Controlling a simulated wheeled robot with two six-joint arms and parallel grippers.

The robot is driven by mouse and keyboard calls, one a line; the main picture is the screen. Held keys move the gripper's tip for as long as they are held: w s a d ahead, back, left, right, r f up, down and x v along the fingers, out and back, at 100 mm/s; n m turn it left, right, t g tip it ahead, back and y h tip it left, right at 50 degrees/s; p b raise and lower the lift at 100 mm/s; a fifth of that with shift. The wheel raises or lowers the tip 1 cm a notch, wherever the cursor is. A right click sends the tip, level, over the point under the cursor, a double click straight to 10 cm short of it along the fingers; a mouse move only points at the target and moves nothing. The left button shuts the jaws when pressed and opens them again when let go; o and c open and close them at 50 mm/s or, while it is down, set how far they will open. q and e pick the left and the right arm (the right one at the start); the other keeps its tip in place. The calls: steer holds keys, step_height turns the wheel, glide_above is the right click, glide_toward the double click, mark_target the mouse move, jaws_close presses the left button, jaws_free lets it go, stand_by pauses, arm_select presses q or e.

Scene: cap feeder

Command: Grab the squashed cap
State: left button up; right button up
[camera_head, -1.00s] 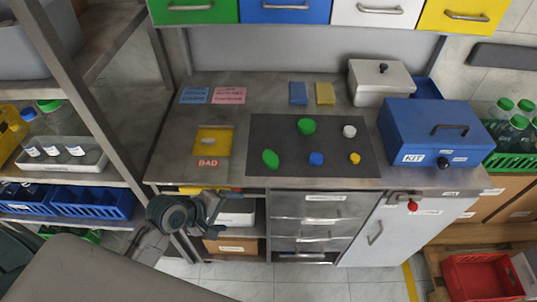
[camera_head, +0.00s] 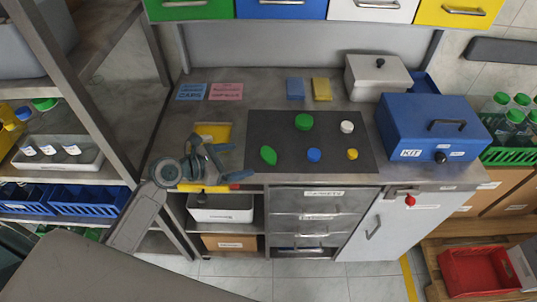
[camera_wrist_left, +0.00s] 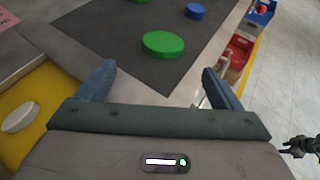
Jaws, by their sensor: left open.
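The squashed cap (camera_head: 268,155) is a green, oval-looking cap near the left front corner of the dark mat (camera_head: 336,123). My left gripper (camera_head: 214,150) is open and empty, left of the cap and over the counter's front edge, partly covering the yellow BAD tray. In the left wrist view the green cap (camera_wrist_left: 163,44) lies ahead of and between the two open blue-grey fingers, apart from them. A dark claw-like shape, seemingly my right gripper (camera_wrist_left: 298,147), shows at the right edge there; its jaws are too small to read.
A round green cap (camera_head: 303,122), a white cap (camera_head: 347,127), a blue cap (camera_head: 314,155) and a yellow cap (camera_head: 352,154) share the mat. The yellow tray (camera_wrist_left: 40,85) holds a whitish cap. A blue KIT box (camera_head: 410,125) stands right of the mat.

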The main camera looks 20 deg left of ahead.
mark_target(267, 155)
arm_select(q)
steer(key=x, duration=0.3)
steer(key=shift+w+d+f, duration=0.15)
steer(key=shift+w+d, duration=0.05)
steer(key=shift+w, duration=0.05)
steer(key=shift+w+d+p, duration=0.3)
steer(key=shift+d+p, duration=0.1)
steer(key=p+x, duration=0.1)
steer(key=x, duration=0.2)
steer(key=shift+d, duration=0.3)
steer(key=shift+w+d+f, duration=0.25)
steer(key=shift+w+f, duration=0.1)
steer(key=c, duration=1.1)
